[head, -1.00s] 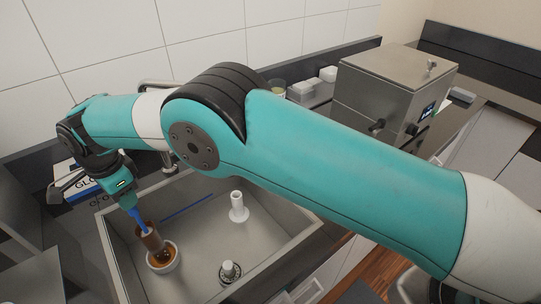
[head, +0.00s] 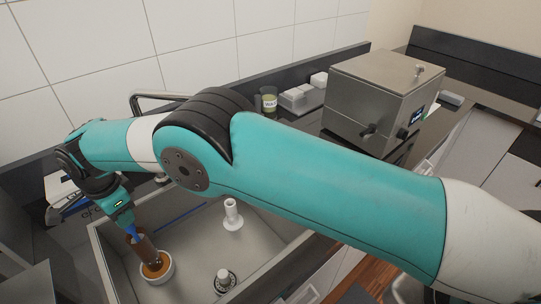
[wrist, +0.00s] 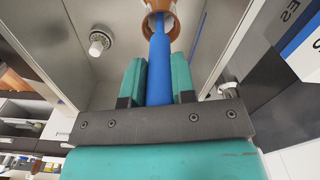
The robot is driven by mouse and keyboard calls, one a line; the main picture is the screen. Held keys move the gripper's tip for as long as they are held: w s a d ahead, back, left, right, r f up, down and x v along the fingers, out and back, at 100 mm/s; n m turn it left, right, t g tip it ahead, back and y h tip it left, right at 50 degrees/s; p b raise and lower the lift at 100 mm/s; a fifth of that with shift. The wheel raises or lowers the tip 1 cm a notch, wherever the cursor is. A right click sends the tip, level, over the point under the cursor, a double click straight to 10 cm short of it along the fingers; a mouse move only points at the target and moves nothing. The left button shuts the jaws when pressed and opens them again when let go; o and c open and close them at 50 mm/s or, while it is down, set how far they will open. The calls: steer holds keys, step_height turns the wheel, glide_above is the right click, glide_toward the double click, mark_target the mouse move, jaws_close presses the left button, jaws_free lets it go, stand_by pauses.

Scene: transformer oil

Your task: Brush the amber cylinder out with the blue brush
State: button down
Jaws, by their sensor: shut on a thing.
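My gripper (head: 124,224) is shut on the blue brush (head: 132,233) and points down into the sink. In the wrist view the blue handle (wrist: 160,66) lies between the two teal fingers. The brush's far end is hidden inside the amber cylinder (head: 149,249). The cylinder stands slightly tilted in a white round holder (head: 167,275) on the sink floor. In the wrist view its orange-brown mouth (wrist: 174,27) surrounds the brush.
The sink (head: 118,288) has raised walls close around my gripper. A white peg (head: 232,212) and a drain fitting (head: 224,279) stand on its floor. A thin blue strip (head: 182,217) lies along the far side. A steel box (head: 372,90) stands on the counter.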

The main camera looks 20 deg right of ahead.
steer(key=shift+r+p, duration=2.4)
steer(key=shift+r, duration=2.75)
steer(key=shift+r+p, duration=1.25)
steer(key=shift+r, duration=0.75)
step_height(320, 180, up, 4)
steer(key=p, duration=0.2)
steer(key=shift+p, duration=0.4)
